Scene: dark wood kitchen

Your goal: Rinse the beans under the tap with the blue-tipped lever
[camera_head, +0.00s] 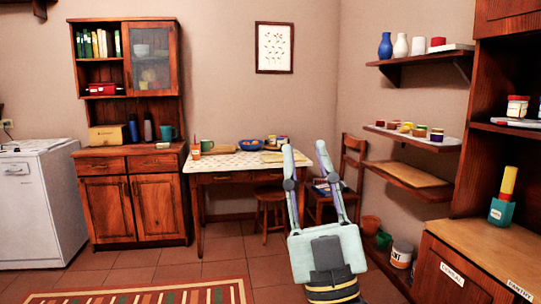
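My gripper (305,148) is raised in the lower middle of the view, with its two long fingers apart and nothing between them. No tap or blue-tipped lever is in view. I cannot make out any beans for certain. A blue bowl (250,147) with reddish contents stands on the table at the back wall, beyond and to the left of my fingertips. The contents are too small to identify.
The table (222,163) also bears a green mug (207,145) and small items. A wooden cabinet (132,205) and a white appliance (38,215) stand left. Shelves (415,180) and a labelled counter (500,255) line the right. A striped rug (150,295) lies on the floor.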

